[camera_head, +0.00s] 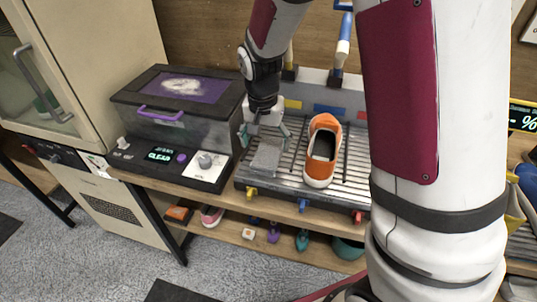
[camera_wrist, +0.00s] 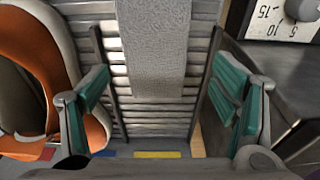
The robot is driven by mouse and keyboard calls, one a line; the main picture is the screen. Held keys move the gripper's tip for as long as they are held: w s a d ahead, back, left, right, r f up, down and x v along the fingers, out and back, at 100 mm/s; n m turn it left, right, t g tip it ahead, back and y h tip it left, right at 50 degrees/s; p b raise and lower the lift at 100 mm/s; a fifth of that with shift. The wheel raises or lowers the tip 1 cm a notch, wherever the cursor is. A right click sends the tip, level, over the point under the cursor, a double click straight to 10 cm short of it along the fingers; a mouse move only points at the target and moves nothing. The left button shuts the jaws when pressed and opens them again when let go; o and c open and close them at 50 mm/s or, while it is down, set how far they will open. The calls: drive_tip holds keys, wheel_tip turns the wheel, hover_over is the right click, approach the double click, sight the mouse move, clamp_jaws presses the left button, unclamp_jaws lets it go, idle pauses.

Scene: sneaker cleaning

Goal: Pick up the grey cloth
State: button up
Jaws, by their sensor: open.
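The grey cloth (camera_head: 266,157) lies flat on a slatted metal rack (camera_head: 348,184), left of an orange and white sneaker. In the wrist view the cloth (camera_wrist: 156,48) is a pale grey strip running down from the top edge, on the slats. My gripper (camera_head: 264,134) is above the cloth in the head view. In the wrist view my gripper (camera_wrist: 160,112) has its teal-padded fingers wide apart, one on either side of the cloth's line, with nothing between them. The cloth's upper end is cut off in the wrist view.
The sneaker (camera_head: 322,151) stands close right of the cloth; it shows at the left of the wrist view (camera_wrist: 45,75). A dark box with a purple handle (camera_head: 176,108) and a dial panel (camera_head: 204,162) stand to the left. A shelf below holds several small items.

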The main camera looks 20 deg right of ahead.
sight(269, 151)
drive_tip(key=f, duration=0.4)
drive_tip(key=shift+w+d+f, duration=0.1)
drive_tip(key=shift+d+f, duration=0.1)
drive_tip(key=shift+d, duration=0.2)
drive_tip(key=c, duration=1.1)
